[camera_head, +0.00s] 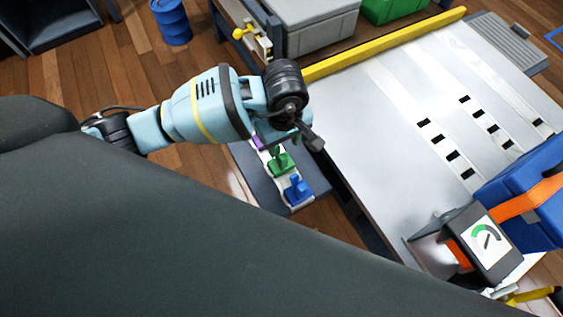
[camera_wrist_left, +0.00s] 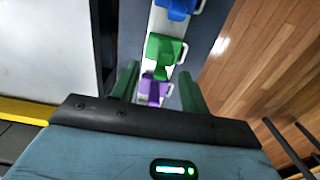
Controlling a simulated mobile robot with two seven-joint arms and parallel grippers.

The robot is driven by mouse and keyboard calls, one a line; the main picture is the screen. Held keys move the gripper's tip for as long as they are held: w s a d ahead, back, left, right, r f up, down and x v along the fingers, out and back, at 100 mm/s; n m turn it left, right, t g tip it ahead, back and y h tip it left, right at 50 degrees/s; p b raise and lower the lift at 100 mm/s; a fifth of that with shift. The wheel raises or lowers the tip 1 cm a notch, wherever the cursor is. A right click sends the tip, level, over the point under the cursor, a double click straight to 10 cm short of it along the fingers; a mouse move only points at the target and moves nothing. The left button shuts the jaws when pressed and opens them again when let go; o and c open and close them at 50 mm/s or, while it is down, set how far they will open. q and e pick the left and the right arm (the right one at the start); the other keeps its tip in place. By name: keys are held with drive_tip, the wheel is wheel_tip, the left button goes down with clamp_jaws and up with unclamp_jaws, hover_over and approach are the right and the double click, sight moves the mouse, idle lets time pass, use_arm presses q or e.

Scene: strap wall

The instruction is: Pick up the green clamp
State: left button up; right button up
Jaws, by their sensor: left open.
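The green clamp (camera_head: 281,163) sits on a white strip between a blue clamp (camera_head: 297,190) and a purple clamp (camera_head: 257,142), on a grey shelf beside the large table. My left gripper (camera_head: 303,138) is open above this row, close to the green clamp. In the left wrist view the green clamp (camera_wrist_left: 163,52) is just beyond the fingertips. The purple clamp (camera_wrist_left: 153,88) shows between the open fingers (camera_wrist_left: 158,85), and the blue clamp (camera_wrist_left: 176,8) is at the top edge. No contact with the green clamp is visible. My right gripper is out of view.
The large pale table (camera_head: 400,120) with slotted strips and a yellow edge bar (camera_head: 385,47) is to the right. A blue case (camera_head: 525,190) with an orange strap and a gauge device (camera_head: 485,243) stand on it. A blue barrel (camera_head: 171,22) is on the wooden floor.

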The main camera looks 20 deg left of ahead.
sight(281, 157)
use_arm(q)
drive_tip(key=shift+s+a+f+b, duration=0.15)
drive_tip(key=shift+f+b, duration=0.1)
drive_tip(key=shift+f, duration=1.45)
drive_tip(key=shift+s+a+f+b, duration=0.1)
drive_tip(key=shift+f+b, duration=0.15)
drive_tip(key=shift+f, duration=1.45)
drive_tip(key=shift+c, duration=0.3)
drive_tip(key=shift+r, duration=0.1)
clamp_jaws()
